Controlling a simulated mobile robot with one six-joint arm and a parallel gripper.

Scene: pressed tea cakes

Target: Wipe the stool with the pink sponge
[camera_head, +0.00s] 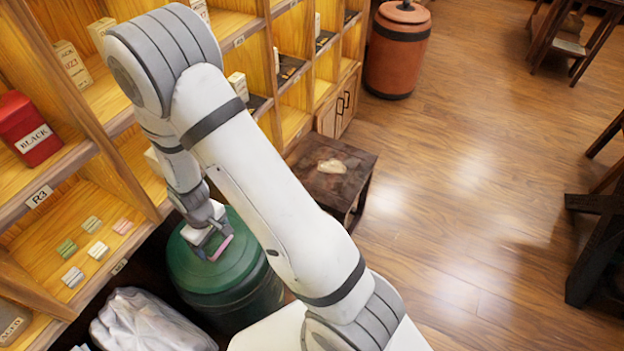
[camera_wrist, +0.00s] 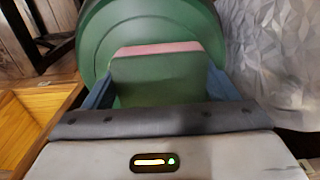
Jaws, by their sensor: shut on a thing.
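My gripper (camera_head: 210,243) is shut on the pink sponge (camera_head: 222,248), held above the lid of a green drum. In the wrist view the sponge (camera_wrist: 158,49) shows as a thin pink strip between the blue-grey fingers, with the green lid behind it. The stool (camera_head: 352,188) is low, dark and square-topped, and stands to the right of my gripper beside the shelves. A pale, irregular patch (camera_head: 331,166) lies on its top. My gripper is apart from the stool. My arm passes in front of the stool's near side and hides part of it.
The green drum (camera_head: 205,268) stands under my gripper, with a pale wrapped sack (camera_head: 150,322) next to it. Wooden shelves (camera_head: 95,185) line the left and hold small coloured blocks (camera_head: 97,250) and a red tin (camera_head: 28,130). An orange-brown barrel (camera_head: 398,55) stands behind.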

